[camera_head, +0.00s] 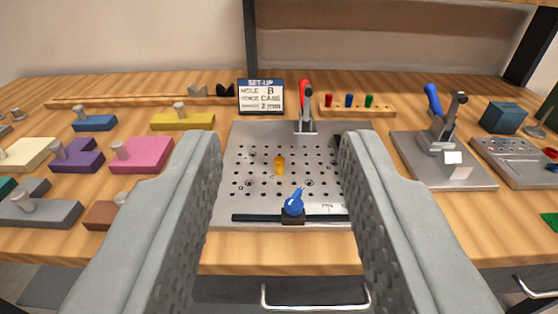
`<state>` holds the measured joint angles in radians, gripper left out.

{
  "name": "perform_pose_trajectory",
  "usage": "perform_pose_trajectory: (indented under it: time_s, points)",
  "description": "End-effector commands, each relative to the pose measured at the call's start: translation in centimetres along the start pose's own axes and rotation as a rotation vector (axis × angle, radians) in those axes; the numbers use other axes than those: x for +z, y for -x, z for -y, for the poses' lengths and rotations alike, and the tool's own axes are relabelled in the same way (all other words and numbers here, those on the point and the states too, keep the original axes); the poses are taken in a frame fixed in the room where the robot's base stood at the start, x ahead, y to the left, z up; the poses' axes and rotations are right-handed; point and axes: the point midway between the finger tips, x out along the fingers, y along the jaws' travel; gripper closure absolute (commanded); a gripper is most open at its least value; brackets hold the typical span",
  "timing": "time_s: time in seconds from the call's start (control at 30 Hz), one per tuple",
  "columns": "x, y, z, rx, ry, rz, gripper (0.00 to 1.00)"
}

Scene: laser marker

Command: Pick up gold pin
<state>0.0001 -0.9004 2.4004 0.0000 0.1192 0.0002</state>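The gold pin (280,165) stands upright on the grey perforated plate (240,150), a little above the plate's middle in the picture. My gripper (278,148) is open, with one grey finger on each side of the view. The pin shows in the gap between the fingers, and neither finger touches it. The fingers hide parts of the plate's left and right edges. I cannot tell how far the pin is from the fingertips.
A blue knob (294,204) sits on a dark bar at the plate's front. A red-handled clamp (305,105) stands at its back. A set-up sign (261,96) is behind. Coloured blocks lie left; a blue-handled clamp (440,130) stands right.

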Motion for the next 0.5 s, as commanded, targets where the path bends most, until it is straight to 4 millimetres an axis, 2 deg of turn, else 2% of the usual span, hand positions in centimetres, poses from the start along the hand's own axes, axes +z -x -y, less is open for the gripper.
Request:
perform_pose_trajectory:
  time_s: [0.27, 0.37, 0.5]
  points:
    - [-0.1, -0.5, 0.0, 0.0, 0.003, 0.02, 0.58]
    - [-0.4, -1.8, 0.0, -0.001, 0.013, 0.073, 0.58]
    - [-0.8, -4.8, 0.0, -0.004, 0.033, 0.203, 0.58]
